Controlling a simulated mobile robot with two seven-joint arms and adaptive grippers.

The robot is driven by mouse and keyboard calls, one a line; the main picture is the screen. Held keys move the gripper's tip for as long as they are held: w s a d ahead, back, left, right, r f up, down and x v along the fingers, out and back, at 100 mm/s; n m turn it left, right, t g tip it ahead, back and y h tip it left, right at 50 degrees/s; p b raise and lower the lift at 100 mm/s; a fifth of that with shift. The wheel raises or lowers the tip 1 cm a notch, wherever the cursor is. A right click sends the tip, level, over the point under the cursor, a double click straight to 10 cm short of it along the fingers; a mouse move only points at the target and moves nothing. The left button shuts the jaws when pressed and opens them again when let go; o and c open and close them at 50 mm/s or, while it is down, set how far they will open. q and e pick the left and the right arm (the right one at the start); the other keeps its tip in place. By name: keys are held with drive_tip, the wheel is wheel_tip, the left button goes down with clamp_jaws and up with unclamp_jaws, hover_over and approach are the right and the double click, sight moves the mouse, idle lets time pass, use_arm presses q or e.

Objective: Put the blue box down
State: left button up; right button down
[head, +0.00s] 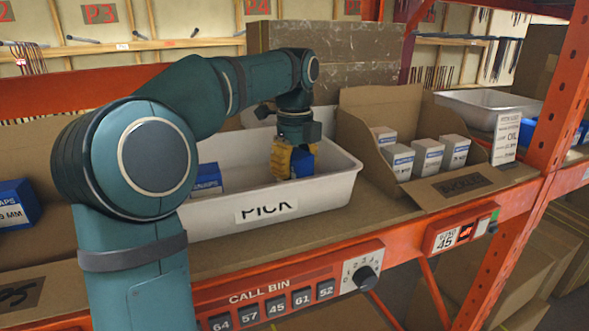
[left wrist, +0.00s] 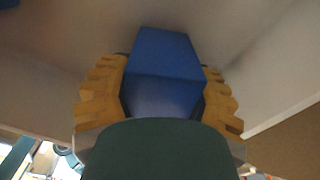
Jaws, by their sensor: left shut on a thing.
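My left gripper (head: 293,161) has yellow-orange fingers and reaches down into the white bin marked PICK (head: 334,189). It is shut on a blue box (head: 303,163), low inside the bin near its right end. In the left wrist view the blue box (left wrist: 162,62) sits between the two fingers, with pale bin surfaces around it. I cannot tell whether the box touches the bin floor. Another blue box with a white label (head: 208,177) stands in the bin further left, partly hidden by my arm. My right gripper is not in view.
A cardboard tray (head: 386,107) with several white-and-blue boxes stands right of the bin. An orange rack post (head: 562,85) rises at the right. The bin floor between the two blue boxes looks clear.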

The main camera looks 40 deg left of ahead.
use_arm(q)
drive_tip(key=shift+f, duration=0.1)
drive_tip(key=o, duration=1.3)
wheel_tip(320, 180, up, 12)
drive_tip(key=p, duration=0.3)
drive_tip(key=shift+p, duration=0.3)
